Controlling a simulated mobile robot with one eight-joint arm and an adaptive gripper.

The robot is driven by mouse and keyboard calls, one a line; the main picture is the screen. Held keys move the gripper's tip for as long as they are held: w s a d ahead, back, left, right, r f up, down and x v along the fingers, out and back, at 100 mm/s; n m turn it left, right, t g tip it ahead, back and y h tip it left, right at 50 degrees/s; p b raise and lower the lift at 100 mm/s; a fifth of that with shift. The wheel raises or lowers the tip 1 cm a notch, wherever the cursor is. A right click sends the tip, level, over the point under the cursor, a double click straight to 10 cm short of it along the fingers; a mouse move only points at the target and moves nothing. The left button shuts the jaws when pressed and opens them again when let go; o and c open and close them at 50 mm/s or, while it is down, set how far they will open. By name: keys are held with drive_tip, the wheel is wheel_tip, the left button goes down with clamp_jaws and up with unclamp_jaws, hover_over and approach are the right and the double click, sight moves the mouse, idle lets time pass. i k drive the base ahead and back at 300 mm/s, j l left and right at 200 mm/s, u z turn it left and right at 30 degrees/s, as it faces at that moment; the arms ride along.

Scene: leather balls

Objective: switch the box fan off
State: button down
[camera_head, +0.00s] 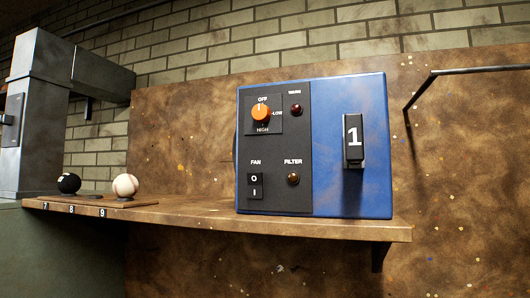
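A blue box (350,190), apparently the box fan, stands on a wooden shelf. Its dark front panel (290,150) has an orange knob (261,112) with marks OFF, LOW and HIGH. I cannot tell for sure which mark the knob points at. Below it is a black rocker switch (255,186) labelled FAN, with O on top and I below. Which side is pressed is too small to tell. A dark red WARN lamp (295,110) and an amber-brown FILTER lamp (293,179) sit at the panel's right. My gripper is not in view.
A black handle-like part (353,140) marked 1 sticks out from the box's blue face. A black ball (69,183) and a white ball (125,186) rest on a numbered strip at left. Grey machinery (40,110) stands far left. A dark bar (470,70) juts at right.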

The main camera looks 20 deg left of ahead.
sight(254, 180)
drive_tip(key=u, duration=1.25)
